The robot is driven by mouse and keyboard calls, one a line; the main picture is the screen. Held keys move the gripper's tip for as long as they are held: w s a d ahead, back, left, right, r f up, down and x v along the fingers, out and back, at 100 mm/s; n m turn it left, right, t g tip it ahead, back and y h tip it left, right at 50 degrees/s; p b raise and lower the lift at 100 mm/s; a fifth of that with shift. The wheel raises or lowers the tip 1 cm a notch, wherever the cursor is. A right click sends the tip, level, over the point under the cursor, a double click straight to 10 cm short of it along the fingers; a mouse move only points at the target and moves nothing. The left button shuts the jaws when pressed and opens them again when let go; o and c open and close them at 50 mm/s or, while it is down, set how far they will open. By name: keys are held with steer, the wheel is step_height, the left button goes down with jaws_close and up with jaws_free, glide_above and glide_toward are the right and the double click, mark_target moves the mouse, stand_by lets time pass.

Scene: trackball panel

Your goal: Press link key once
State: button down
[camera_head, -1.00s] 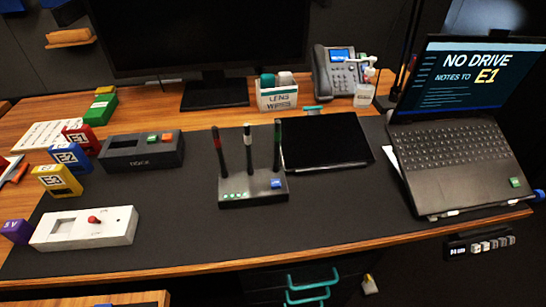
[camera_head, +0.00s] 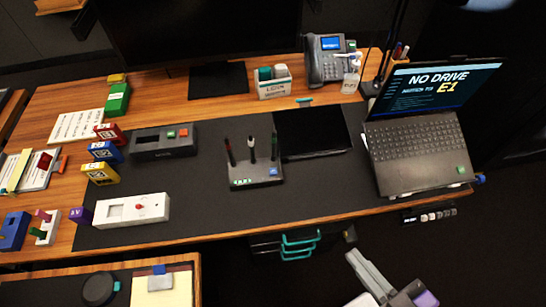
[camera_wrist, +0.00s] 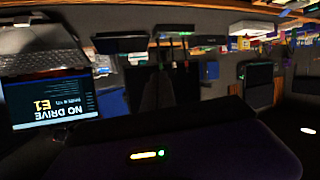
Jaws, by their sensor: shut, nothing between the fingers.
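A dark device with three upright antennas (camera_head: 256,181) stands mid-desk on the dark mat. The key labels are too small to read, so I cannot confirm which is the link key. The device also shows, inverted and dim, in the wrist view. My gripper (camera_head: 354,262), grey, is at the lower right of the head view, low in front of the desk. It is shut and empty, well apart from the device.
A black tablet (camera_head: 315,131) lies right of the device; an open laptop (camera_head: 415,150) stands further right. A white box with a red knob (camera_head: 140,208) and a dark box with green and orange buttons (camera_head: 165,141) are left. Teal drawer handles (camera_head: 299,245) are below the desk edge.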

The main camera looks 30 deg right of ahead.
steer(key=w+d+r+n+p, duration=0.2)
steer(key=w+r+p, duration=0.1)
steer(key=w+p, duration=0.15)
steer(key=n+g+y+p, duration=0.35)
steer(key=n+g, duration=0.25)
steer(key=n, duration=0.4)
glide_above(276, 173)
step_height(276, 173, down, 4)
steer(key=shift+b, duration=0.3)
step_height(276, 173, down, 9)
steer(key=b, duration=0.7)
steer(key=shift+r, duration=0.1)
stand_by(0.8)
steer(key=shift+f+b, duration=0.3)
steer(key=shift+f, duration=0.1)
